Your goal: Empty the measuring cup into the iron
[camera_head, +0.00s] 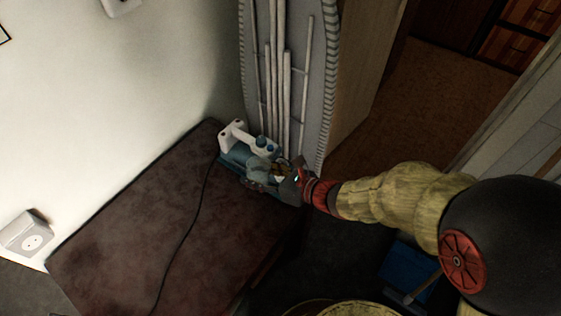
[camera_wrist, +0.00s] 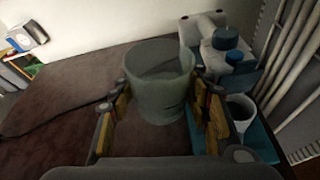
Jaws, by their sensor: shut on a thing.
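My gripper (camera_wrist: 160,95) is shut on the measuring cup (camera_wrist: 158,88), a translucent grey-green cup, with one finger on each side. The cup looks close to upright, and I cannot clearly tell what is inside. The iron (camera_wrist: 228,52), blue and white with blue knobs, is just right of the cup in the wrist view. A white round cup-like part (camera_wrist: 240,108) shows on its blue side. In the head view, my gripper (camera_head: 279,174) is at the far right corner of the brown surface, beside the iron (camera_head: 234,136), and partly covers it.
The brown surface (camera_head: 135,215) is mostly bare, with a dark cord (camera_head: 187,230) across it. A grey ironing board (camera_head: 326,60) with pale legs stands upright right behind the iron.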

